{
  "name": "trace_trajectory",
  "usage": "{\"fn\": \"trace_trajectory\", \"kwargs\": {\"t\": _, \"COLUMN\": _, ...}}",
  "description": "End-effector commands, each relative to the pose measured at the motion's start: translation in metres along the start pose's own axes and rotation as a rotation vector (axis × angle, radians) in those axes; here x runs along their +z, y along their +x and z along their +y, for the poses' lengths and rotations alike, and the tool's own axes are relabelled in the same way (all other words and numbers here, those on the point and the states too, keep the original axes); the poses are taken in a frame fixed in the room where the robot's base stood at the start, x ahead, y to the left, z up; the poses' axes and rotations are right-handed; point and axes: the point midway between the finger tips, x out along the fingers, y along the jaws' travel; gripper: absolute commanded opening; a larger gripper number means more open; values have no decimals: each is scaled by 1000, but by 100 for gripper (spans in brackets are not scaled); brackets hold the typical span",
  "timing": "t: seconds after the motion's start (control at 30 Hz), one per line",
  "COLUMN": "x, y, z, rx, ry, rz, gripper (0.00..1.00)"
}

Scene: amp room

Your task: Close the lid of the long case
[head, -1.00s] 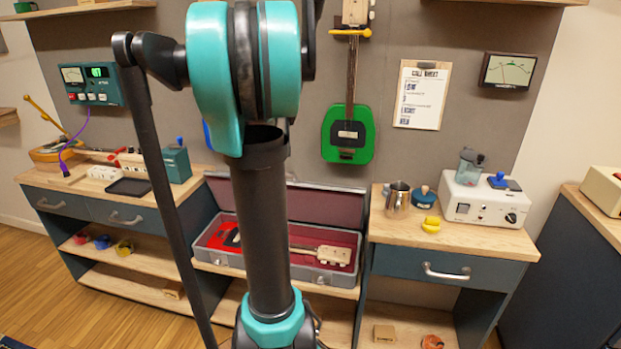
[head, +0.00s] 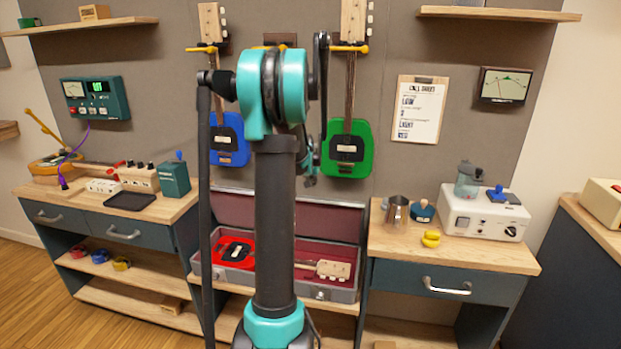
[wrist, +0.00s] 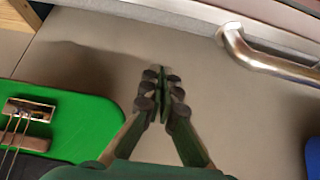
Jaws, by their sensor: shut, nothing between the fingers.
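The long case (head: 343,295) is grey with a maroon lining and sits in the low middle bay of the bench. Its lid (head: 335,222) stands open, tilted back towards the wall. A red instrument (head: 230,253) with a pale headstock (head: 333,269) lies inside. My arm hides the middle of case and lid. My gripper (wrist: 162,80) is shut and empty in the wrist view, in front of the grey wall panel, between the green and blue instruments. A metal bar handle (wrist: 265,58) shows at that view's upper right, apart from the fingers; I cannot tell what it belongs to.
A green instrument (head: 347,153) and a blue one (head: 229,150) hang on the wall above the case. The right worktop holds a metal jug (head: 396,211) and a white machine (head: 484,215). The left worktop holds a black tray (head: 130,201) and small boxes.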

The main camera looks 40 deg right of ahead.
Motion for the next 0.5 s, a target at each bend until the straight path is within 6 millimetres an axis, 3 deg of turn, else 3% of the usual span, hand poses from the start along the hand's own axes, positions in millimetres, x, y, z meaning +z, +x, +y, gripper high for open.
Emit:
{"fn": "trace_trajectory", "kwargs": {"t": 0.17, "x": 2, "y": 22, "z": 0, "rx": 0, "ry": 0, "rz": 0, "gripper": 0}}
{"fn": "trace_trajectory", "kwargs": {"t": 0.3, "x": 22, "y": 13, "z": 0, "rx": 0, "ry": -1, "rz": 0, "gripper": 0}}
{"fn": "trace_trajectory", "kwargs": {"t": 0.5, "x": 36, "y": 8, "z": 0, "rx": 0, "ry": -1, "rz": 0, "gripper": 0}}
